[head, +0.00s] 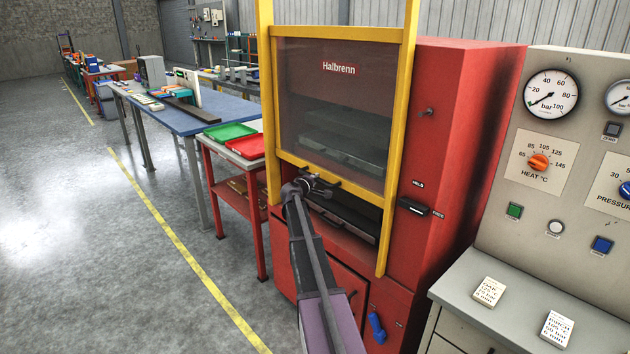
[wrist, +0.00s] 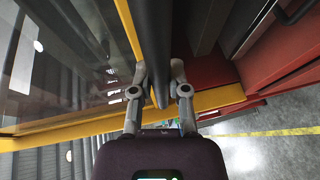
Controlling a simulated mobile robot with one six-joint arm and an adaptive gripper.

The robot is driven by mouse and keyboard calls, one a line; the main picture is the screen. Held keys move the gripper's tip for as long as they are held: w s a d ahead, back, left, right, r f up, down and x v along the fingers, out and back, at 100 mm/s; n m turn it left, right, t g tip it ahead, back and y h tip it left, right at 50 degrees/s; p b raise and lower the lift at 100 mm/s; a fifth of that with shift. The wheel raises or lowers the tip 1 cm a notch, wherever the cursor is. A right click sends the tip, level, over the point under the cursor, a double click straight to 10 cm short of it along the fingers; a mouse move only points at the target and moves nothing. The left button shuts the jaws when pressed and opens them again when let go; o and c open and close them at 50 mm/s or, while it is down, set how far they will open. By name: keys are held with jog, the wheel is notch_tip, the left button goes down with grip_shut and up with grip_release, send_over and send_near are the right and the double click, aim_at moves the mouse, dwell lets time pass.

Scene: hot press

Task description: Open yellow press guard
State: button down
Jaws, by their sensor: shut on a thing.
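The yellow press guard (head: 345,110) is a clear panel in a yellow frame on the front of the red press (head: 455,120). Its lower edge sits above a dark opening (head: 345,215), so the guard stands partly raised. A dark bar handle (head: 325,178) runs along the lower yellow rail. My gripper (head: 308,183) is at the left part of this handle. In the wrist view, the fingers of my gripper (wrist: 159,75) are on both sides of the dark handle bar (wrist: 154,35), shut on it. The yellow rail (wrist: 130,25) lies beside it. My gripper hides part of the handle.
A red side table (head: 228,160) with a green tray (head: 230,132) and a red tray (head: 247,147) stands close left of the press. A grey control panel (head: 590,130) with gauges and knobs stands at right. The floor (head: 90,240) at left is clear.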

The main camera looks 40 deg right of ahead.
jog(key=p, duration=2.8)
send_near(322, 103)
jog(key=x, duration=0.4)
jog(key=shift+w+d, duration=0.15)
jog(key=shift+d, duration=0.1)
jog(key=c, duration=0.6)
grip_release()
jog(key=shift+f+b, duration=0.15)
jog(key=shift+b, duration=0.2)
notch_tip(322, 103, down, 30)
jog(key=b, duration=3)
jog(key=shift+a, duration=0.1)
